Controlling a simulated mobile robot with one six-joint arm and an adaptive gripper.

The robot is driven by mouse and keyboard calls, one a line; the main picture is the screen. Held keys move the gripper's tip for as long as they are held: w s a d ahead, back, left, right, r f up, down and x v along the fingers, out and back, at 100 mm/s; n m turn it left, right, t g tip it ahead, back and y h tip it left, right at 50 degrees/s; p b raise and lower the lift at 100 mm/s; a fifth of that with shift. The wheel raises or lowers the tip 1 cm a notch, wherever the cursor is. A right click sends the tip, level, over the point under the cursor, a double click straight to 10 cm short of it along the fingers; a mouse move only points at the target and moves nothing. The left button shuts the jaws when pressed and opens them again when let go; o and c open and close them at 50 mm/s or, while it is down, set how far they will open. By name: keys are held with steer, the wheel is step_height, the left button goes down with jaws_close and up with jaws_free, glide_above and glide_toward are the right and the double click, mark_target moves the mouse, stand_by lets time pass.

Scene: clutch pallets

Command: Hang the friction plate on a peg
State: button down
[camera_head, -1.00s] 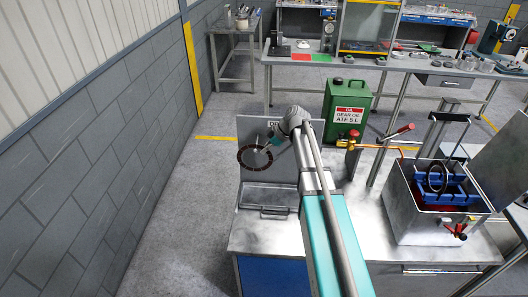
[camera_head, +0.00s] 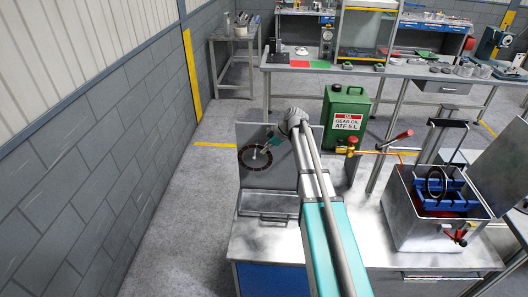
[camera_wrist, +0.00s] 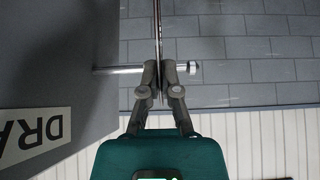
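The friction plate (camera_head: 243,160) is a dark brown ring in front of the grey upright panel (camera_head: 283,175). In the wrist view the plate (camera_wrist: 158,25) is edge-on, a thin line between my fingertips. My gripper (camera_wrist: 159,70) is shut on its rim; in the head view my gripper (camera_head: 270,143) is at the ring's upper right. A metal peg (camera_wrist: 113,70) with a knobbed end juts from the panel and shows on both sides of the plate. In the head view a pale peg (camera_head: 256,154) shows within the ring's opening, so it appears to pass through.
A green oil can (camera_head: 346,112) stands right of the panel. A metal tank (camera_head: 425,222) with a blue rack (camera_head: 450,192) and a ring stands farther right. A grey brick wall (camera_head: 90,170) is at left. The floor between wall and panel is clear.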

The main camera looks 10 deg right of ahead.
steer(key=shift+f+b, duration=0.45)
steer(key=shift+f, duration=0.1)
steer(key=shift+f, duration=0.1)
steer(key=c, duration=0.7)
jaws_free()
steer(key=shift+s, duration=0.1)
steer(key=shift+p+v, duration=2.7)
steer(key=shift+v, duration=0.8)
